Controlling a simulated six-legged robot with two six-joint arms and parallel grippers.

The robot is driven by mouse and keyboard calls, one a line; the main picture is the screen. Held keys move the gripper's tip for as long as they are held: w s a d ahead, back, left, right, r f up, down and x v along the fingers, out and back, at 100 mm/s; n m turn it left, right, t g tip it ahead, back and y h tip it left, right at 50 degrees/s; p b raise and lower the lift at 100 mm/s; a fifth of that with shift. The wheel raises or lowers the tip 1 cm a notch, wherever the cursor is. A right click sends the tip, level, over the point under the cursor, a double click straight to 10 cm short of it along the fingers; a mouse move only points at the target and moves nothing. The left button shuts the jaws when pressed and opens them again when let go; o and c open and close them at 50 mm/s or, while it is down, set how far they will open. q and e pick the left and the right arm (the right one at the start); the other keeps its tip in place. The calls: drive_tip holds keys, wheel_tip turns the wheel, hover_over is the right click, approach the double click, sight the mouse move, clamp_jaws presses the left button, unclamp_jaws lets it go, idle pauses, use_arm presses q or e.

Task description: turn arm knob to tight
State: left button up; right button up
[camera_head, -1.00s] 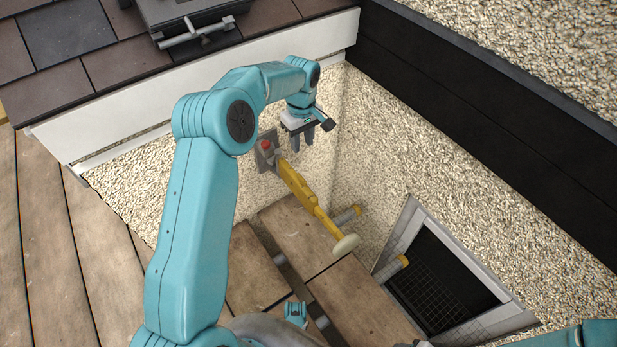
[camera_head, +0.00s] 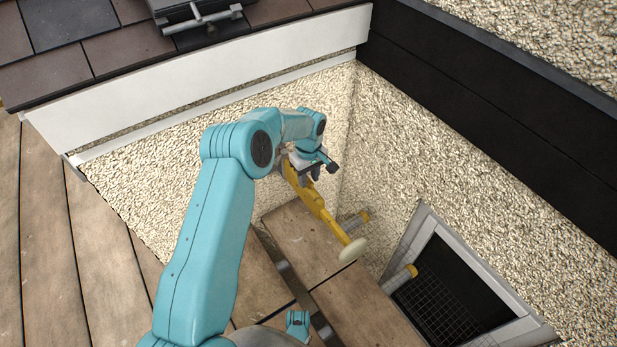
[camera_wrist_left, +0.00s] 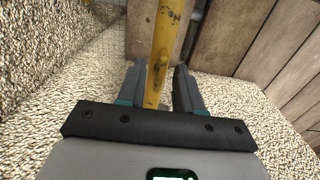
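The yellow arm (camera_head: 322,208) slants down from the pebbled wall and ends in a pale round pad (camera_head: 352,251). In the left wrist view the yellow arm (camera_wrist_left: 165,40) runs between my left gripper's fingers. My left gripper (camera_head: 309,172) is at the arm's upper, wall end. In the left wrist view the left gripper (camera_wrist_left: 158,80) is open, its fingers apart on either side of the arm; I cannot tell if they touch it. The red knob at the wall bracket is hidden now behind my left arm and gripper. My right gripper is not in view.
Pebbled walls (camera_head: 400,150) meet in a corner close to my left gripper. Wooden planks (camera_head: 300,240) lie below. A framed dark opening with a grid (camera_head: 445,285) is at lower right. A white board (camera_head: 200,80) edges the tiled roof (camera_head: 75,30).

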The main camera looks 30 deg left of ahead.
use_arm(q)
clamp_jaws()
drive_tip(key=shift+m, duration=0.3)
drive_tip(key=m+p, duration=0.1)
drive_tip(key=m, duration=0.2)
drive_tip(key=shift+m, duration=0.3)
drive_tip(key=m, duration=0.4)
drive_tip(key=shift+m, duration=0.3)
drive_tip(key=m+p, duration=0.1)
drive_tip(key=m, duration=0.8)
